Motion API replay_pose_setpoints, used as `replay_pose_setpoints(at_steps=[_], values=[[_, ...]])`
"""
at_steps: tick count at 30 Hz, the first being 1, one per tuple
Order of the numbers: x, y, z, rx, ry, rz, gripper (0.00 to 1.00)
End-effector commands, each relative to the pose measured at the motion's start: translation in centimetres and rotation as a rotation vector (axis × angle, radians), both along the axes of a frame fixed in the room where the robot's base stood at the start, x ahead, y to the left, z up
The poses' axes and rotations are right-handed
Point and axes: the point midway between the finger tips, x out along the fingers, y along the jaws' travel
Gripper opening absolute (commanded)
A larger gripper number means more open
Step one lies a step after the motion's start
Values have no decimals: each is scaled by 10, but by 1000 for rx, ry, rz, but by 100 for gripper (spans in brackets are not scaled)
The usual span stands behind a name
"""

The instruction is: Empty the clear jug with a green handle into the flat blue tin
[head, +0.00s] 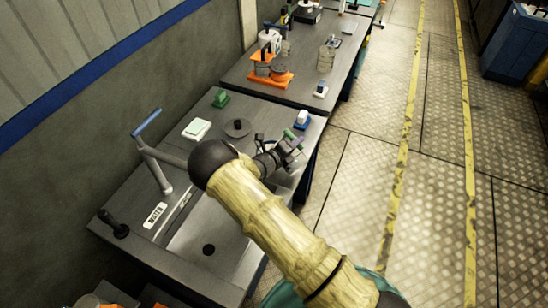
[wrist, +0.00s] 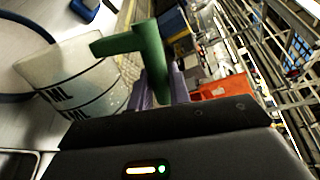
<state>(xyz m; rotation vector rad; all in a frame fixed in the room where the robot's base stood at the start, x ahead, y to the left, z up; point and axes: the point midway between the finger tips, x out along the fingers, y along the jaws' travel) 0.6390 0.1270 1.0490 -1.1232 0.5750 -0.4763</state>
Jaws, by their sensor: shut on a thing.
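The clear jug (wrist: 72,80) with black ML markings fills the left of the wrist view. Its green handle (wrist: 150,55) stands between the purple fingers of my gripper (wrist: 165,98). My gripper is shut on this handle. In the head view my gripper (head: 291,150) is over the right side of the grey sink counter, with a bit of green showing beside it. The jug's contents and exact tilt cannot be made out. A dark blue curved rim (wrist: 52,36) at the wrist view's left edge may be the flat blue tin. I cannot pick out the tin in the head view.
The counter (head: 150,240) holds a tap (head: 155,165), a sink basin with a dark drain, a green-and-white block (head: 196,129), a green block (head: 220,98) and a blue-and-white item (head: 302,119). Another bench with an orange device (head: 270,75) stands beyond.

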Motion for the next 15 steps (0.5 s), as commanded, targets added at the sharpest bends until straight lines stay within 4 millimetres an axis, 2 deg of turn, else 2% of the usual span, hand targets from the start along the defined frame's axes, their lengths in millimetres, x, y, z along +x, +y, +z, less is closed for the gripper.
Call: replay_pose_setpoints(at_steps=[15], values=[[5,5,6,-37,32,-1,0]])
